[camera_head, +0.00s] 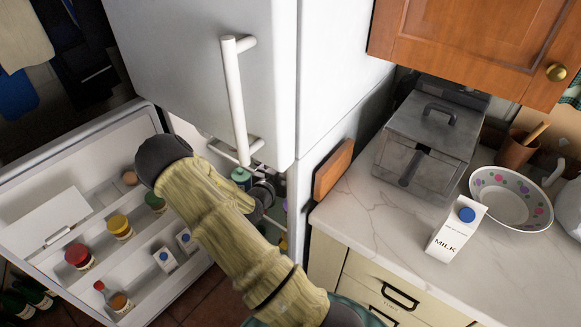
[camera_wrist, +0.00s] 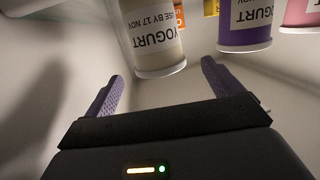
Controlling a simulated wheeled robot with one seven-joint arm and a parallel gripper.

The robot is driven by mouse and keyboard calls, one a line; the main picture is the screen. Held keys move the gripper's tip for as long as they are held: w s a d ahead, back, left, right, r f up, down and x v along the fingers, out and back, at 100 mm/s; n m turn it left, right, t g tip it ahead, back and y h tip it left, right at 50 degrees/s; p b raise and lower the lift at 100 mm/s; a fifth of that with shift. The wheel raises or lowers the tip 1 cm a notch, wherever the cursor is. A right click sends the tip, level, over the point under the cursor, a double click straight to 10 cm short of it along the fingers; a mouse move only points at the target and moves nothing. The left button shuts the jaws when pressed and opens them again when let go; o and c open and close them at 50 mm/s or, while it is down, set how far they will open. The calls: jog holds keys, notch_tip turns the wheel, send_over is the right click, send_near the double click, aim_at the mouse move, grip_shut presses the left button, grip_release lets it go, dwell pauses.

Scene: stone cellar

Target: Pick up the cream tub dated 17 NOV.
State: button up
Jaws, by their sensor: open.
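The cream tub (camera_wrist: 152,38) shows at the top of the wrist view, with upside-down print reading YOGURT and USE BY 17 NOV; its top end in the picture is cut off. My gripper (camera_wrist: 161,72) is open and empty, with purple ridged fingers. The tub lies ahead of the gap between the fingers, and neither finger visibly touches it. In the head view my arm reaches into the open fridge, and I cannot make out the cream tub there.
A purple yogurt tub (camera_wrist: 246,24) and a pink tub (camera_wrist: 300,14) stand right of the cream one. Pale fridge walls are close around my gripper. The open fridge door (camera_head: 60,160) holds jars, bottles and cartons. A milk carton (camera_head: 455,236) stands on the counter (camera_head: 375,225).

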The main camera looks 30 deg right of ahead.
jog(key=shift+r+p+x, duration=0.2)
jog(key=shift+p+x, duration=0.5)
jog(key=shift+x, duration=1.9)
jog(key=c, duration=1)
jog(key=shift+r, duration=0.1)
jog(key=shift+c, duration=0.2)
jog(key=shift+r, duration=0.45)
jog(key=shift+s+a+r+b, duration=0.1)
jog(key=shift+a+r+b, duration=0.05)
jog(key=shift+a+b, duration=0.15)
jog(key=f+b+v, duration=0.2)
jog(key=v, duration=1.5)
jog(key=shift+s+a+f, duration=0.2)
jog(key=shift+f, duration=0.05)
